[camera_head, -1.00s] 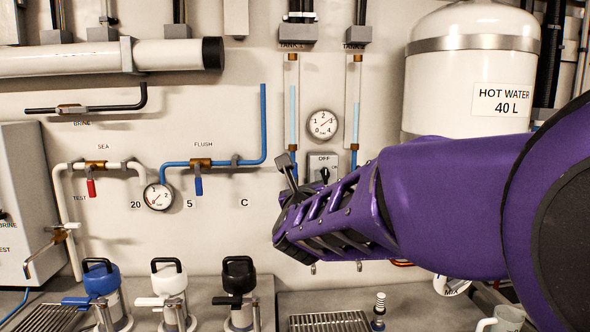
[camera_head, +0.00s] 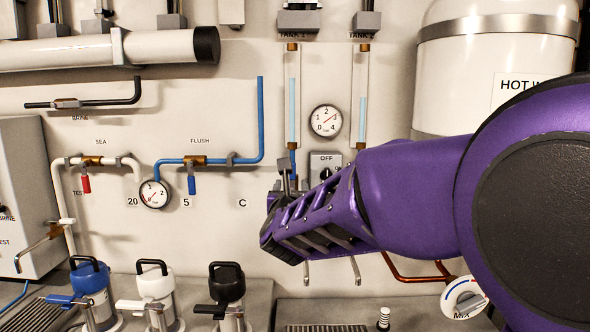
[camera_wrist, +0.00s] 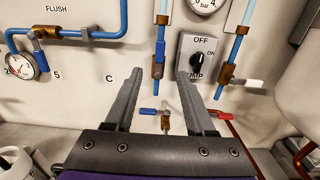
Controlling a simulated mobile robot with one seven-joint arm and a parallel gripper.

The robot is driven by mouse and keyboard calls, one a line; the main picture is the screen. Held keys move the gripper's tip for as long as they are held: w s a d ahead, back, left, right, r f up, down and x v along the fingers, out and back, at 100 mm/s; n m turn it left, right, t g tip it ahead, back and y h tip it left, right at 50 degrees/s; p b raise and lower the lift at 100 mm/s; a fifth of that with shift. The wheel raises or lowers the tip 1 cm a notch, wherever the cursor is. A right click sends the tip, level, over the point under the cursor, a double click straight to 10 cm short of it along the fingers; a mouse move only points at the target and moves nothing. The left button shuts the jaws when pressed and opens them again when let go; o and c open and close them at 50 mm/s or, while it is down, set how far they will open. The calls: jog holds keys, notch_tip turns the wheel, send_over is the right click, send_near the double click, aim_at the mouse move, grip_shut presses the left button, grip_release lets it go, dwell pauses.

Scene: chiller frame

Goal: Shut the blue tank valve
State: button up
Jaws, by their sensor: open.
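The blue tank valve (camera_wrist: 158,53) is in the wrist view, a brass body with a blue handle on the blue pipe below the left sight tube. The handle lies along the pipe, upright. In the head view my gripper and arm mostly hide this valve. My gripper (camera_wrist: 160,78) is open and empty. Its two grey fingers stand either side of the pipe's line in the wrist view, with the blue handle above and between the tips. I cannot tell the remaining depth gap. In the head view one dark finger (camera_head: 285,172) shows near the pipe.
A second tank valve (camera_wrist: 224,76) with a white handle is farther right. Small taps with a blue handle (camera_wrist: 147,112) and a red handle (camera_wrist: 220,114) sit lower. Pump canisters (camera_head: 155,285) stand on the bench.

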aim_at(292, 178)
jog(key=w+p, duration=0.2)
jog(key=w, duration=1.3)
grip_shut()
dwell(0.9)
